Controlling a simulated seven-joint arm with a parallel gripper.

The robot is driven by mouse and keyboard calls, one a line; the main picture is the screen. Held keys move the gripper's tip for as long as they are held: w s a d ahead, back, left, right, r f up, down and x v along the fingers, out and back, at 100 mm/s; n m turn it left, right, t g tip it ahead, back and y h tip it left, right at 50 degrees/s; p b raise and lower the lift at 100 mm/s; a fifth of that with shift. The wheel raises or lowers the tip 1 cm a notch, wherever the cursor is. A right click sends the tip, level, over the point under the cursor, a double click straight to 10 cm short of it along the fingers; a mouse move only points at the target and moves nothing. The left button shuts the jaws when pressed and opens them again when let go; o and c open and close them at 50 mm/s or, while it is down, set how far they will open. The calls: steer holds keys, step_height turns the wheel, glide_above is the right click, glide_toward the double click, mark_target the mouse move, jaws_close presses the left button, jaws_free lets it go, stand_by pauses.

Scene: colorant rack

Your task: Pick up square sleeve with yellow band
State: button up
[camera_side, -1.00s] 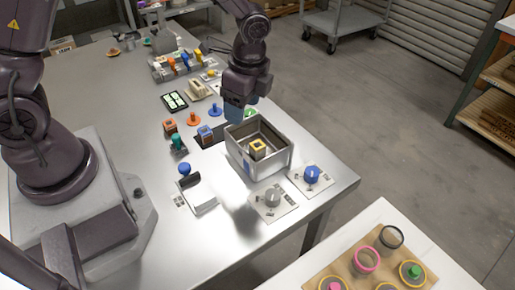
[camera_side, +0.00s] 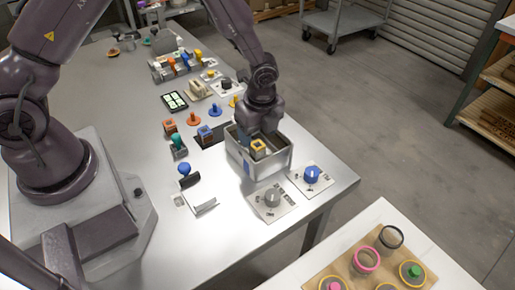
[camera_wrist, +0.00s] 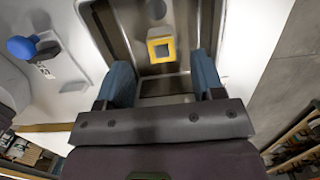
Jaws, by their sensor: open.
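The square sleeve with the yellow band (camera_side: 259,147) stands inside a grey metal bin near the table's front right corner. The sleeve's lower part is hidden by the bin wall in the side view.
The metal bin (camera_side: 278,165) has raised walls around the sleeve. A blue knob plate (camera_side: 311,176) and a grey knob plate (camera_side: 271,200) lie in front. Orange and blue square sleeves (camera_side: 205,133) and several pegs stand to the left. The table's right edge is close by.

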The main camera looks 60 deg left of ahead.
mark_target(258, 144)
step_height(258, 144, down, 5)
steer(key=shift+a+r, duration=0.1)
steer(key=c, duration=1)
steer(key=shift+c, duration=0.2)
